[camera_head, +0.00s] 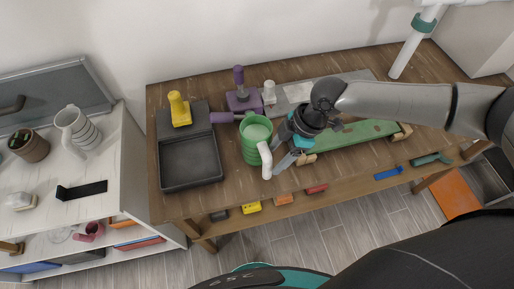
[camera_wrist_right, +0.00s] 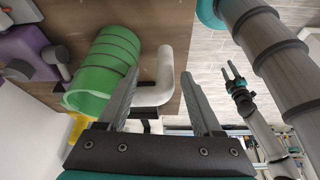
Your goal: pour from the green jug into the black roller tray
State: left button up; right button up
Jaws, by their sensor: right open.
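The green jug (camera_head: 251,151) stands upright on the wooden bench, with its white handle (camera_head: 266,161) facing the front. The black roller tray (camera_head: 190,165) lies on the bench to the jug's left and looks empty. My right gripper (camera_head: 278,158) is open, just right of the jug at its handle. In the right wrist view, the jug (camera_wrist_right: 104,70) and white handle (camera_wrist_right: 163,78) show beyond and between the spread fingers; I cannot tell whether they touch. My left gripper (camera_wrist_right: 233,74) shows small in that view, away from the jug, its fingers apart.
A yellow-handled tool (camera_head: 179,108) sits at the tray's back end. A purple tool (camera_head: 240,94) and a white bottle (camera_head: 269,92) stand behind the jug. A green board (camera_head: 358,137) lies to the right. A white shelf (camera_head: 106,175) stands left of the bench.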

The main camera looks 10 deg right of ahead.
aim_at(268, 169)
jog(key=x, duration=0.5)
jog(key=shift+s+a+f, duration=0.2)
jog(key=shift+s+f, duration=0.05)
jog(key=shift+s, duration=0.15)
grip_shut()
jog(key=shift+r, duration=0.1)
dwell(1.0)
